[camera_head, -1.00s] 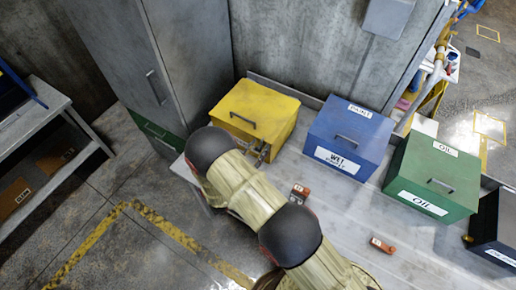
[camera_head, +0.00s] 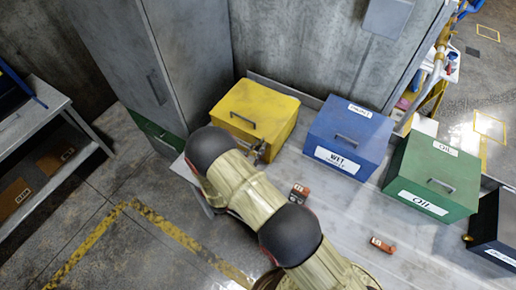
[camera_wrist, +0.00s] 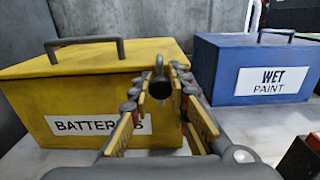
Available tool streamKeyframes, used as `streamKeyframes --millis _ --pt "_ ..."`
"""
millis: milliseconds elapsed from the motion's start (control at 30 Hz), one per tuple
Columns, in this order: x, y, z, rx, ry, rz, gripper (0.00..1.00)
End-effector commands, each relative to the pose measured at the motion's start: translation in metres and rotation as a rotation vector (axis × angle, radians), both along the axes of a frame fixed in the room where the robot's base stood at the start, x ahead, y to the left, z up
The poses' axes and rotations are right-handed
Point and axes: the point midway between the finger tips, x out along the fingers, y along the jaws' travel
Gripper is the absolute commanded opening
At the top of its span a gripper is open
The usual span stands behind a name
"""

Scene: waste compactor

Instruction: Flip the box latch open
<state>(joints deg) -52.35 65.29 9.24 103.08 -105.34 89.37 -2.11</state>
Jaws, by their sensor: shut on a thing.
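The yellow box (camera_head: 255,110) with a grey top handle stands at the left of the row on the bench. In the wrist view the yellow box (camera_wrist: 60,100) shows a white label reading "BATTERIES", partly covered by a finger. A small grey metal latch (camera_wrist: 159,64) stands upright at the box's front right, between my fingers. My gripper (camera_wrist: 162,84) is closed around the latch, with a finger on either side. In the head view my gripper (camera_head: 258,150) is at the box's front face, partly hidden by my arm. The lid looks down.
A blue "WET PAINT" box (camera_head: 348,138) and a green "OIL" box (camera_head: 432,178) stand to the right on the grey bench (camera_head: 335,210). Two small orange-brown items (camera_head: 299,192) (camera_head: 383,245) lie in front. A tall grey cabinet (camera_head: 150,60) stands left of the yellow box.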

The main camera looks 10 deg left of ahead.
Motion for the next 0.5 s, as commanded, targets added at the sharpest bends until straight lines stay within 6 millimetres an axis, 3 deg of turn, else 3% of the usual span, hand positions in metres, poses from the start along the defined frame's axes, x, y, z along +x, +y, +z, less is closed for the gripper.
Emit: streamKeyframes --millis 267,500 --pt "-0.0011 -0.003 -0.0023 0.075 -0.031 0.0 0.0" --pt "-0.0037 -0.0099 -0.0054 0.24 -0.1 0.0 0.0"
